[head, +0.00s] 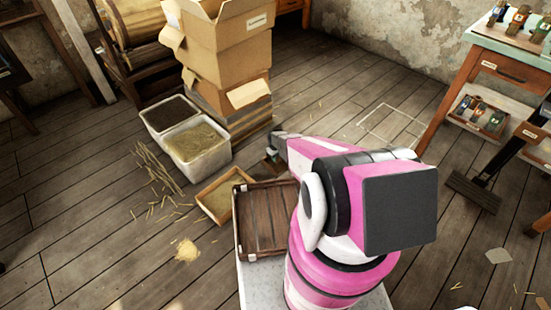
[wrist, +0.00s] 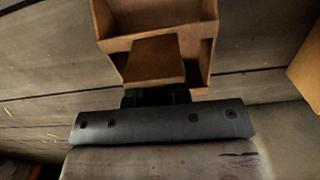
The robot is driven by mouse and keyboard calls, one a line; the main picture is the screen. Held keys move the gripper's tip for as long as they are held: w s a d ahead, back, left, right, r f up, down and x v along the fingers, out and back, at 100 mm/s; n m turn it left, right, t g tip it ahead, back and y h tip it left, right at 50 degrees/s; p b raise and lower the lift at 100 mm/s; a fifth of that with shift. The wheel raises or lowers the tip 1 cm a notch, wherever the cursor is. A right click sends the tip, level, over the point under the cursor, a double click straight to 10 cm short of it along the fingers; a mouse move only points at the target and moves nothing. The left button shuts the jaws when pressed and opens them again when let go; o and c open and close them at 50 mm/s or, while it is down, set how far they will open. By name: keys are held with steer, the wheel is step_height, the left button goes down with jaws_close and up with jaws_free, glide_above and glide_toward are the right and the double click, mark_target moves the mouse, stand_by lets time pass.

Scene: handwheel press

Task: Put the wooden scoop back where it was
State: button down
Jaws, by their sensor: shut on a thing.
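The wooden scoop (wrist: 153,60) is a box-like brown piece with raised sides at the top middle of the wrist view. My gripper (wrist: 157,96) is shut on its near end; the dark fingers are mostly hidden behind the black bar. In the head view my gripper (head: 272,156) is at the far end of the pink arm, low beside the stacked boxes. The scoop is small and dark there and mostly hidden. Floor planks show behind the scoop in the wrist view; I cannot tell its height above them.
Two white bins (head: 198,168) with grainy contents stand left of my gripper. A shallow wooden tray (head: 204,207) lies in front of them, beside a dark slatted crate (head: 236,222). Cardboard boxes (head: 226,62) are stacked behind. Open floor lies right, before a green-topped table (head: 500,43).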

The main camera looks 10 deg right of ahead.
steer(key=shift+f, duration=0.1)
steer(key=c, duration=1.1)
jaws_free()
step_height(320, 180, up, 12)
steer(key=shift+w+a+f, duration=0.1)
steer(key=shift+a, duration=0.05)
steer(key=s+r+m, duration=0.3)
steer(key=s+r, duration=1)
steer(key=r, duration=0.5)
steer(key=s+r+m, duration=0.3)
steer(key=s+r, duration=1.1)
steer(key=r, duration=0.4)
steer(key=shift+s+r+m, duration=0.25)
steer(key=shift+r+m, duration=0.15)
